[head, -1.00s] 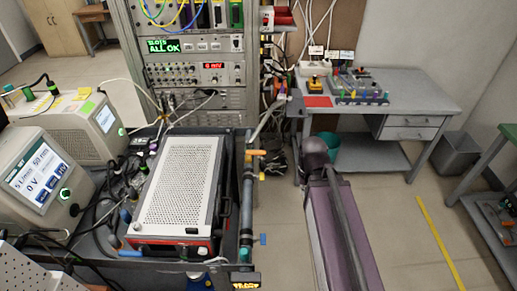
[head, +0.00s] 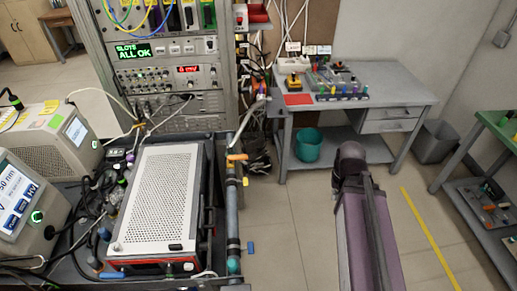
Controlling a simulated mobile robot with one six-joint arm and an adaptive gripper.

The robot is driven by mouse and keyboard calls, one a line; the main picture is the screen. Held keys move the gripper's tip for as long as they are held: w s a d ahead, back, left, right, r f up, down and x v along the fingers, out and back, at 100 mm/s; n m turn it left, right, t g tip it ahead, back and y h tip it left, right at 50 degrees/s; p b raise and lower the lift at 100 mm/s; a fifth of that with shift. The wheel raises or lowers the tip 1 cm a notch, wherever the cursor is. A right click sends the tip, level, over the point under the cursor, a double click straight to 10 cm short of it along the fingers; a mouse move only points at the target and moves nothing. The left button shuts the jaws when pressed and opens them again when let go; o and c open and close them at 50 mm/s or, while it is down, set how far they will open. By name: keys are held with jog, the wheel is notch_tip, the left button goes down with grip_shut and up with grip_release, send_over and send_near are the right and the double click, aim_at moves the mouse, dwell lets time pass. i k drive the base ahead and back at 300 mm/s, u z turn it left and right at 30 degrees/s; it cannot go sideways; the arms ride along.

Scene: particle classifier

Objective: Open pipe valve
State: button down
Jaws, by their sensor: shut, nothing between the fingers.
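A dark pipe (head: 232,212) runs along the right side of the equipment cart. Small coloured handles sit on it: an orange one (head: 237,157) at the far end, a yellow one (head: 245,181) just below it, and a blue one (head: 250,247) sticking out to the right near the front. A teal part (head: 233,265) shows at the pipe's near end. I cannot tell which handle is the task's valve. My purple arm link stands to the right of the pipe, clearly apart from it. My gripper does not show in the head view.
A perforated white-topped box (head: 155,200) fills the cart beside the pipe. A tall instrument rack (head: 165,75) stands behind. A grey workbench (head: 385,85) is at the back right, with a teal bin (head: 308,145) below it. Floor between pipe and arm is clear.

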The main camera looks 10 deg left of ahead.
aim_at(230, 157)
jog(key=z, duration=0.6)
jog(key=k, duration=1.1)
jog(key=u, duration=1)
jog(key=i, duration=0.95)
